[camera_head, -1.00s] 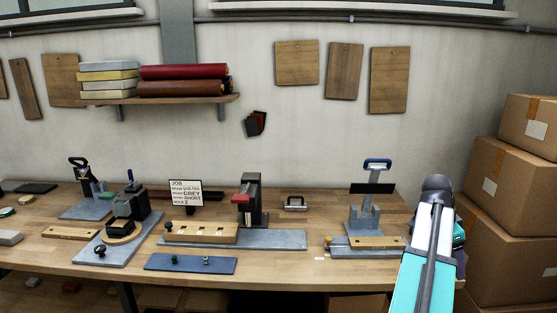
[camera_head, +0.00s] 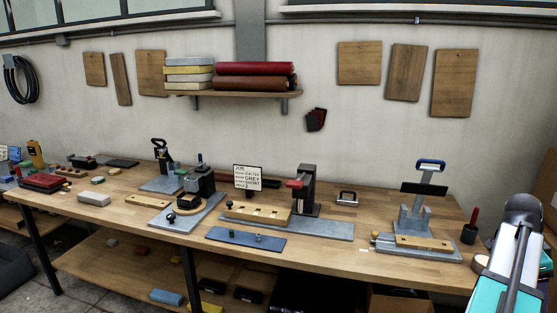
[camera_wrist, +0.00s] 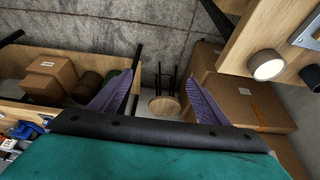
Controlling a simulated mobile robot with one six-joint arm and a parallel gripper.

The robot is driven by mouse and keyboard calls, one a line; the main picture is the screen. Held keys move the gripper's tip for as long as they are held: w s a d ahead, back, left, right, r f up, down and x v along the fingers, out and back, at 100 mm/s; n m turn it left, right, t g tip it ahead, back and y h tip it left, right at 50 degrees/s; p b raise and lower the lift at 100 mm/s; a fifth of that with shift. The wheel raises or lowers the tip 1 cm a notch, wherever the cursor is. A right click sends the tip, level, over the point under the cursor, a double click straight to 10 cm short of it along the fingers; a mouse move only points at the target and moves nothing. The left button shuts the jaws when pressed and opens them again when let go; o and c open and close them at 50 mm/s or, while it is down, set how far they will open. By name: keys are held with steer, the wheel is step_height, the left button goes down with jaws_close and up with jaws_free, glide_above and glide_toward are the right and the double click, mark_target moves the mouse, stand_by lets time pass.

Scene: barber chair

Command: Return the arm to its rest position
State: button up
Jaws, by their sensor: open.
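My arm (camera_head: 505,262) shows at the right edge of the head view, in front of the bench's right end. My gripper is outside the head view. In the wrist view my gripper (camera_wrist: 160,103) shows two purple fingers spread wide apart, with nothing between them. Beyond the fingers are the floor, a round wooden stool (camera_wrist: 164,106) and a concrete wall.
The wooden workbench (camera_head: 330,262) holds several fixtures, a job sign (camera_head: 247,178) and a dark cup (camera_head: 469,233) near my arm. Cardboard boxes (camera_head: 546,190) stand at the far right. In the wrist view, boxes (camera_wrist: 250,100) and a bench edge (camera_wrist: 245,45) lie close to the right finger.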

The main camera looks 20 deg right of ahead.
steer(key=w+a+f+n+y, duration=0.1)
steer(key=w+a+f+n, duration=0.3)
steer(key=w+a+f, duration=0.9)
steer(key=w+a+f+n+g+y, duration=0.1)
steer(key=w+a+f+n, duration=0.15)
steer(key=a+f, duration=0.65)
steer(key=w+a+f+n, duration=0.2)
steer(key=w+a+f, duration=0.2)
steer(key=a+f, duration=0.45)
steer(key=s+a+f+n+g, duration=0.1)
steer(key=s+a+f+n, duration=0.2)
steer(key=a+f, duration=0.5)
steer(key=s+a+f+n+g, duration=0.1)
steer(key=s+a+f+n, duration=0.15)
steer(key=a+f, duration=0.5)
steer(key=s+a+f+n+y, duration=0.1)
steer(key=s+a+f+n, duration=0.3)
steer(key=s+a, duration=0.3)
steer(key=s+a+f+n, duration=0.5)
steer(key=s+a+n, duration=0.1)
steer(key=s+a, duration=0.1)
steer(key=shift+s+a+n+y, duration=0.3)
steer(key=shift+a+y, duration=0.1)
steer(key=shift+a, duration=0.15)
